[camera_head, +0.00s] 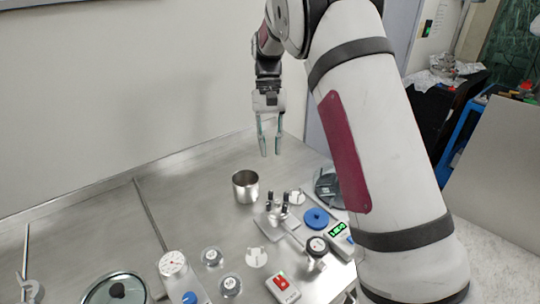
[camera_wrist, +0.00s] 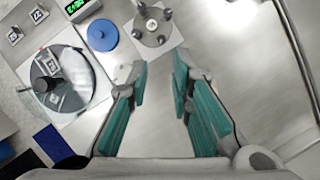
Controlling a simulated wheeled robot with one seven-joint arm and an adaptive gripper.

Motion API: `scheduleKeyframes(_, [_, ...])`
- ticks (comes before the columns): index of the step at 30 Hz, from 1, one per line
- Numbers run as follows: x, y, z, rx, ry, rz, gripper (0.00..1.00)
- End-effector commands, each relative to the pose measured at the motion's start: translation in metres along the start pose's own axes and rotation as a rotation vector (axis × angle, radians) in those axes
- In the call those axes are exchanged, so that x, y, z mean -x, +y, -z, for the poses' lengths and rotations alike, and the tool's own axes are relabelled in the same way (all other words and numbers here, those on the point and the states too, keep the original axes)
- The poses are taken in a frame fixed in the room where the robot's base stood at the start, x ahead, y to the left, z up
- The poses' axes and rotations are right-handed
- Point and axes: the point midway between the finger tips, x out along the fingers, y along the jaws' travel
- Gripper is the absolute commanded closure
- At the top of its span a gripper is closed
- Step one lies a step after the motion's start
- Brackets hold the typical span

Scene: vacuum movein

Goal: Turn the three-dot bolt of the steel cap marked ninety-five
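My gripper (camera_head: 271,150) hangs above the steel bench with its two teal fingers apart and nothing between them. It also shows open in the wrist view (camera_wrist: 160,72). A round steel piece with several dark-topped upright posts (camera_wrist: 153,27) sits on a square plate beyond the fingertips; it also shows in the head view (camera_head: 274,219), below and in front of my gripper. I cannot read a ninety-five or make out three dots on any part. A large grey steel disc (camera_wrist: 83,78) with a black knob and white labels lies to the left; their marks are too small to read.
A steel cup (camera_head: 245,187) stands left of the posts. A blue disc (camera_head: 316,218) and a green-lit display (camera_head: 338,232) lie to the right. Small gauges (camera_head: 173,263), a red-switch box (camera_head: 282,287) and a glass lid (camera_head: 97,293) fill the front. The back left bench is clear.

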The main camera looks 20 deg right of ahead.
Motion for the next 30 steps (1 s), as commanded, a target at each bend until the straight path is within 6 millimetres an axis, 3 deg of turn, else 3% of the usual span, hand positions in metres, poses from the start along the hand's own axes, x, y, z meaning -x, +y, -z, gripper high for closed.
scheduleKeyframes(7, [0.0,0.014,-0.033,0.219,0.16,-0.041,0.8])
scheduleKeyframes(15, [0.009,0.001,-0.058,0.475,0.347,-0.094,0.8])
scheduleKeyframes(23, [-0.008,-0.003,-0.051,0.509,0.367,-0.1,0.8])
scheduleKeyframes(30, [-0.051,-0.003,-0.036,0.509,0.364,-0.099,0.8])
